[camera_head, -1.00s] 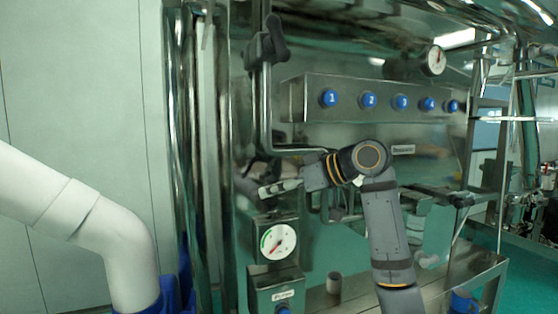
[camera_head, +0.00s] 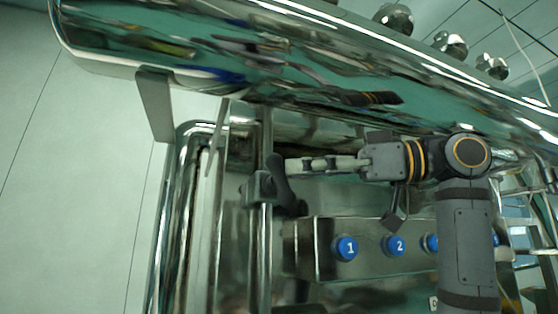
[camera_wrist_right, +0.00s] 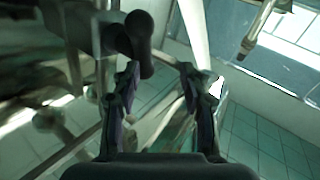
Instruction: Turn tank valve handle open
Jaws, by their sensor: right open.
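The dark valve handle (camera_head: 281,183) sits on a vertical metal pipe (camera_head: 261,235) in the head view. In the right wrist view the handle (camera_wrist_right: 141,42) shows at the upper left, with a round end near the left fingertip. My right gripper (camera_head: 290,165) comes in from the right, with its fingertips close beside the handle's upper part. I cannot tell whether a finger touches the handle. My left gripper is not in view.
A steel panel (camera_head: 322,262) with numbered blue buttons, including button 1 (camera_head: 346,248) and button 2 (camera_head: 395,245), lies below my right gripper. A large shiny steel body (camera_head: 230,60) spans above it. Vertical pipes (camera_head: 180,220) stand to the left.

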